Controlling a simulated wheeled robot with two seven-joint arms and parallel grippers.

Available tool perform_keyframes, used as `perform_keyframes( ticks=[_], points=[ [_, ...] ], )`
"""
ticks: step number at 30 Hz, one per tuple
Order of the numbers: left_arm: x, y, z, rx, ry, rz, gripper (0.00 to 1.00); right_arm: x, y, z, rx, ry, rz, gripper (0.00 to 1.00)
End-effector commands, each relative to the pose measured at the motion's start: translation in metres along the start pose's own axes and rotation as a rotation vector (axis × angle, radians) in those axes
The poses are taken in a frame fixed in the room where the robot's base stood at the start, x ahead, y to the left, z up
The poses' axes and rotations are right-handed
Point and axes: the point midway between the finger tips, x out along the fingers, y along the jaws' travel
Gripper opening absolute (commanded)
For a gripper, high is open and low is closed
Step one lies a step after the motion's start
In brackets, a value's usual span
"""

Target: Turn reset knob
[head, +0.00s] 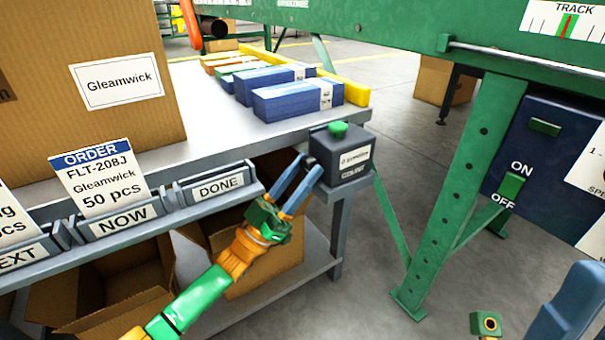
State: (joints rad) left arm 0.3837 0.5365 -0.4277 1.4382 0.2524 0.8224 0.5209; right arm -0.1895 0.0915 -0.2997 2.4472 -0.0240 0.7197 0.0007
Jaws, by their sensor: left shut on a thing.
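A dark counter box (340,153) with a green button (338,129) on top and a white label on its front sits at the corner of the grey table. My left gripper (303,174) reaches up to the left side of this box, its two blue fingers closed on a small part there. I take this part to be the reset knob; the fingers hide it, so its shape and angle cannot be seen. A blue part of my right gripper (568,312) shows at the bottom right corner, cut off by the frame and away from the box.
Blue carton stacks (292,101) lie on the table (225,110) behind the box. A large cardboard box (75,60) stands at left. Card holders (128,218) line the front edge. A green machine leg (465,180) and an ON/OFF panel (545,150) stand at right.

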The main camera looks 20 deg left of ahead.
Motion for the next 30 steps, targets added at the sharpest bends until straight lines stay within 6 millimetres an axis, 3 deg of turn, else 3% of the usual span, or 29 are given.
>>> perform_keyframes(
  ticks=[3,4,5,14,24,30],
  points=[
    [0.000,0.000,0.000,0.001,0.000,0.000,0.00,0.000,0.000,0.000,0.000,0.000,0.000,0.50],
    [0.000,0.000,0.000,0.001,0.000,0.000,0.45,0.000,0.000,0.000,0.000,0.000,0.000,0.50],
    [0.000,0.000,0.000,0.001,0.000,-0.001,0.53,0.000,0.000,0.000,0.000,0.000,0.000,0.50],
    [-0.002,0.000,0.000,0.000,0.000,-0.001,0.53,0.001,0.000,0.000,0.000,0.000,-0.001,0.50],
    [-0.064,-0.001,0.001,0.000,-0.003,-0.003,0.53,0.002,0.000,0.002,-0.003,-0.028,0.002,0.50],
    [-0.071,0.000,0.000,0.001,0.001,-0.001,0.53,0.002,0.000,0.002,-0.003,-0.028,0.000,0.50]
  ],
)
